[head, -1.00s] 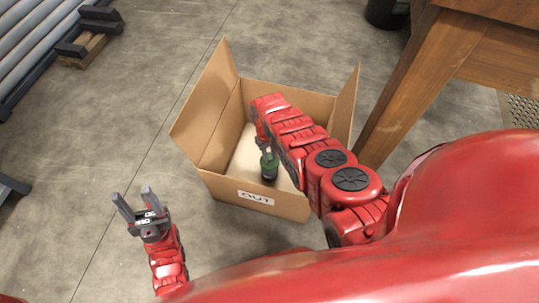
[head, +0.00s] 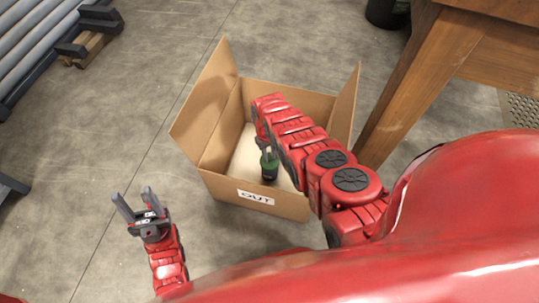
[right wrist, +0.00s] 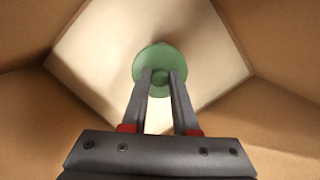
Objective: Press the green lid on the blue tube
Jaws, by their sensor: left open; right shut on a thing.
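My right gripper (right wrist: 160,76) reaches down into the box and is shut on the green lid. No blue shows, so I cannot tell whether the dark part is the blue tube. My left gripper (head: 137,208) is open and empty above the floor, left of the box.
The open cardboard box (head: 222,188) has raised flaps and a label reading OUT (head: 256,197) on its near side. A wooden table (head: 413,75) stands to its right.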

